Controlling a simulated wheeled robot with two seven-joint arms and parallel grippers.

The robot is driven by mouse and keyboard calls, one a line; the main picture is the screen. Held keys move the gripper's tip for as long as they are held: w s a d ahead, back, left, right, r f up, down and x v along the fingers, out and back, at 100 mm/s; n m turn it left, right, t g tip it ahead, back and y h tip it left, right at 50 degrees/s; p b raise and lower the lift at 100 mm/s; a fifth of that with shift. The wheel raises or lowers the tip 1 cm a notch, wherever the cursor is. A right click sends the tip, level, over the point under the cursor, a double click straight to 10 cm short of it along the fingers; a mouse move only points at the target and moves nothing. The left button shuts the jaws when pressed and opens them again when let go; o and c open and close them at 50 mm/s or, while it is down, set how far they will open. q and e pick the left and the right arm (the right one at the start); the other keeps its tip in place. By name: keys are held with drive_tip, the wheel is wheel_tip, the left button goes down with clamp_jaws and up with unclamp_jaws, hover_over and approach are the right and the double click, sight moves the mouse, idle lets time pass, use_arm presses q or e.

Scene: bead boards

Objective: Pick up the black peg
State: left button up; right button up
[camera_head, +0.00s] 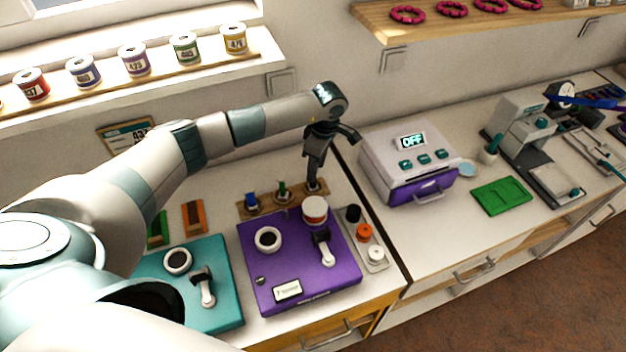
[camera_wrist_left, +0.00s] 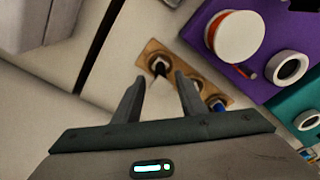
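A small wooden rack (camera_head: 268,201) stands behind the purple board, holding a blue peg (camera_head: 251,200), a green peg (camera_head: 282,189) and, at its right end, a dark peg that looks black. My left gripper (camera_head: 313,180) points down over that right end and largely hides the dark peg in the head view. In the left wrist view the black peg (camera_wrist_left: 159,67) stands in the rack (camera_wrist_left: 178,71), just beyond the gap between the fingertips. There my left gripper (camera_wrist_left: 160,84) is open with nothing between its fingers. My right gripper is not in view.
The purple board (camera_head: 285,250), with a red-and-white spool (camera_head: 315,210) on it, lies in front of the rack. A teal board (camera_head: 222,262) is to its left. A grey tray (camera_head: 376,262) with small caps and a white box machine (camera_head: 405,150) are to the right.

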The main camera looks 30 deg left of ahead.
use_arm(q)
drive_tip(key=shift+a+f+b, duration=0.25)
drive_tip(key=shift+f+b, duration=0.25)
drive_tip(key=shift+f, duration=0.8)
drive_tip(key=shift+a+f+b, duration=0.25)
drive_tip(key=shift+f+b, duration=0.25)
drive_tip(key=shift+f, duration=0.8)
drive_tip(key=shift+c, duration=0.7)
drive_tip(key=c, duration=0.6)
drive_tip(key=shift+r, duration=0.15)
